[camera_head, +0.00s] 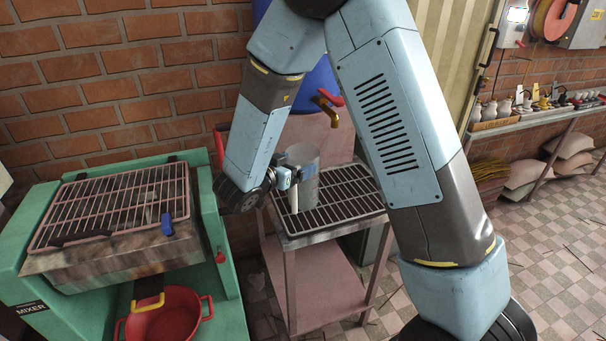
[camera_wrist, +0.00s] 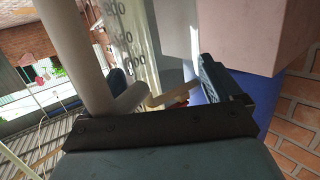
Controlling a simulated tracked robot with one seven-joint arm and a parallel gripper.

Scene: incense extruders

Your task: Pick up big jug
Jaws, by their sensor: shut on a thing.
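The big jug (camera_head: 308,187) is a tall grey cylinder over the metal-grated stand below the tap, roughly upright. I cannot tell whether its base touches the grate. My gripper (camera_head: 287,177) reaches it from the left and is shut on its handle. In the wrist view, the jug (camera_wrist: 137,38) shows measuring marks on its side, and its pale handle (camera_wrist: 66,50) runs down to my gripper (camera_wrist: 165,88). Part of the handle between the fingers is hidden.
The grated stand (camera_head: 337,201) is otherwise clear. A brass tap (camera_head: 327,108) with a red lever sits on a blue barrel above. A green mixer (camera_head: 25,245) with a grille stands left, a red pot (camera_head: 165,318) below it. A shelf of small bottles (camera_head: 530,122) is at right.

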